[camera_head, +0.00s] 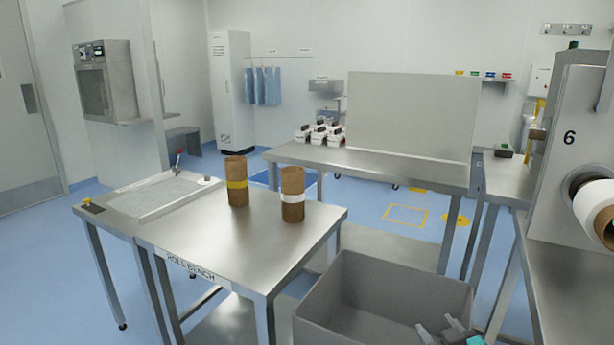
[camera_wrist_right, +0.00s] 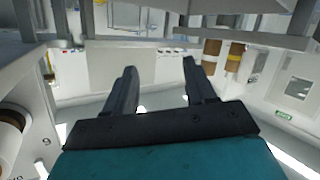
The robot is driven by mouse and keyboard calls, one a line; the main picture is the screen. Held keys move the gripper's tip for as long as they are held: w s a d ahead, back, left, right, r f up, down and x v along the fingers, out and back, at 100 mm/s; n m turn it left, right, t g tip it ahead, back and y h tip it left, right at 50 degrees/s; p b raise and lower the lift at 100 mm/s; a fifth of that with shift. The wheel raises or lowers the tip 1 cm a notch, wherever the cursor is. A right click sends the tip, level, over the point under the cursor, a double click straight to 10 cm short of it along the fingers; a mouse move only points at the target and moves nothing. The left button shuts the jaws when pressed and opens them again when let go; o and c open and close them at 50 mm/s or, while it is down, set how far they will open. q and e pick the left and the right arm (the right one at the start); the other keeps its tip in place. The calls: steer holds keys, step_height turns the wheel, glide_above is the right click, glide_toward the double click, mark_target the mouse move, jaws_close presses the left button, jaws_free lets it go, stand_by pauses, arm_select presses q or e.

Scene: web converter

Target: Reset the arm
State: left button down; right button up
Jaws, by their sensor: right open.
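My right gripper (camera_head: 438,329) shows at the bottom right of the head view, in front of the grey bin (camera_head: 385,284). In the right wrist view its two dark fingers (camera_wrist_right: 159,66) are spread apart with nothing between them. That view is upside down. My left gripper is in neither view.
The roll bench (camera_head: 245,250) holds two upright brown rolls, one with a yellow band (camera_head: 237,184) and one with a white band (camera_head: 292,196). A machine marked 6 (camera_head: 568,160) stands at right.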

steer(key=s+a+f+g, duration=0.2)
steer(key=s+a+f, duration=0.2)
steer(key=s, duration=0.8)
steer(key=s+a+f+m+g+y, duration=0.1)
steer(key=s+a+f+g, duration=0.1)
steer(key=s+a+f, duration=0.2)
steer(key=s+f, duration=0.3)
steer(key=s, duration=0.5)
steer(key=shift+s+a+f, duration=0.15)
steer(key=shift+s+a, duration=0.15)
steer(key=shift+s, duration=0.1)
